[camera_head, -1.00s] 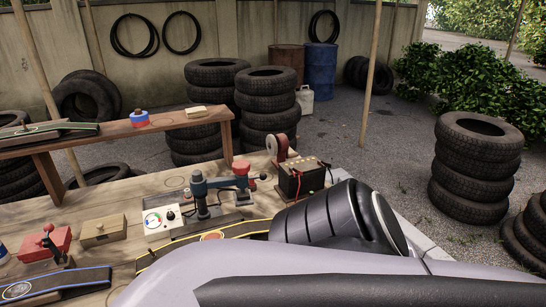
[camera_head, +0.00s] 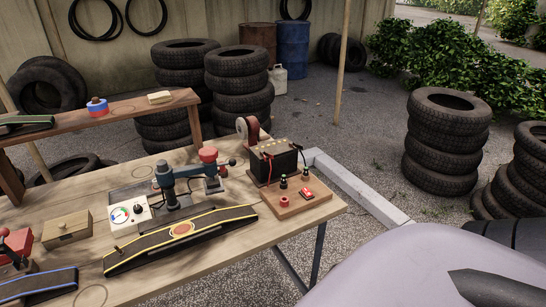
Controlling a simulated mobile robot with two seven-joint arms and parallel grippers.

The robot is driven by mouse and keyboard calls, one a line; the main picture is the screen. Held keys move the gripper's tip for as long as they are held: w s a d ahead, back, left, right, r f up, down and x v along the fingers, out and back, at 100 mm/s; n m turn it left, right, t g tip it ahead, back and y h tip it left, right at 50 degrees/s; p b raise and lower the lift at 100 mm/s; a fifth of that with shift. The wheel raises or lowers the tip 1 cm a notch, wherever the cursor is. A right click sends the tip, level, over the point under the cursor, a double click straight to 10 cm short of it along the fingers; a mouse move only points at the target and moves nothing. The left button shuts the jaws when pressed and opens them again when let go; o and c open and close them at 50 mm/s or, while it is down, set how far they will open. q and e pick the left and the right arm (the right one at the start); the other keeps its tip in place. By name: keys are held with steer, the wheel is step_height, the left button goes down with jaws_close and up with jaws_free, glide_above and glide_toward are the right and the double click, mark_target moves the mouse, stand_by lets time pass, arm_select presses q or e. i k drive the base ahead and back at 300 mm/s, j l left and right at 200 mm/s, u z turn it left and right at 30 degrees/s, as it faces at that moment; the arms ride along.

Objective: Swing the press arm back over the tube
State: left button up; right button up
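The tube (camera_head: 215,218) is a flat black strip with yellow edges, lying in front of the press. A reddish oval patch (camera_head: 182,229) is on its middle. My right arm fills the lower right corner, and its gripper is out of frame. My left gripper is not in view.
A battery (camera_head: 272,161) and a wooden board with small terminals (camera_head: 290,203) stand to the right. A small wooden box (camera_head: 67,229) and another tube (camera_head: 40,285) are at left. A raised shelf (camera_head: 130,107) runs behind.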

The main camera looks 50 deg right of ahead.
mark_target(210, 169)
steer(key=z, duration=1)
